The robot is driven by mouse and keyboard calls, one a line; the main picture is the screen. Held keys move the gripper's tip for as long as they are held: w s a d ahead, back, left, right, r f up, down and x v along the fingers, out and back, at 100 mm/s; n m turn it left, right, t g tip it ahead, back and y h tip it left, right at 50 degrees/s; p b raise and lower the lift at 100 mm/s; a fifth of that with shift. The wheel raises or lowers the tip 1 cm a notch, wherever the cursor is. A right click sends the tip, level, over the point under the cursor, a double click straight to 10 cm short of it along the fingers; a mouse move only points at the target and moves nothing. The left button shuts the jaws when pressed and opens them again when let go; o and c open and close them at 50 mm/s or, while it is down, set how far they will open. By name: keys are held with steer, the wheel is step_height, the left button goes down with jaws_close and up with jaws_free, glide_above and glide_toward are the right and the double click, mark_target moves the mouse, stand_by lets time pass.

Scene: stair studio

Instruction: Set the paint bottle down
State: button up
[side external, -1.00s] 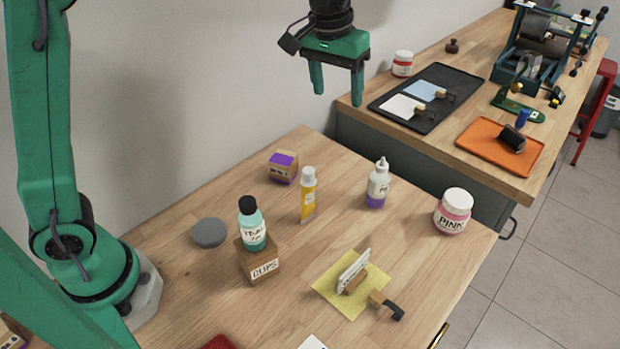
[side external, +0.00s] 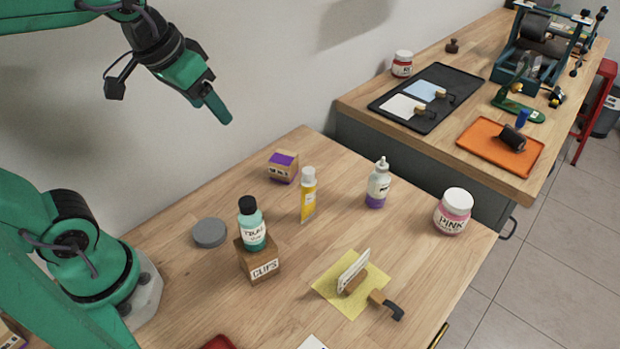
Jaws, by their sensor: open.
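The paint bottle (side external: 252,229) is teal with a black cap and a white label. It stands upright, apparently on top of a small wooden box (side external: 262,269) labelled CLIPS, on the wooden table. My gripper (side external: 222,116) is high above the table's back edge, up and to the left of the bottle, tilted down to the right. It is open and empty, well apart from the bottle. Its fingers overlap in this view, so the gap between them is hidden.
Near the bottle are a grey round lid (side external: 209,232), a yellow tube (side external: 308,195) and a purple-topped box (side external: 283,167). Farther right are a white-and-purple bottle (side external: 377,184), a pink jar (side external: 453,211) and a yellow sheet (side external: 336,302) under a brush-like tool. Bare wood lies between them.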

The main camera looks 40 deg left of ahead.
steer(key=shift+t, duration=0.4)
steer(key=s+f, duration=0.1)
steer(key=s+a+f, duration=0.1)
steer(key=s, duration=0.1)
steer(key=s+f, duration=0.1)
steer(key=shift+s+a, duration=0.2)
steer(key=shift+s, duration=0.1)
stand_by(0.6)
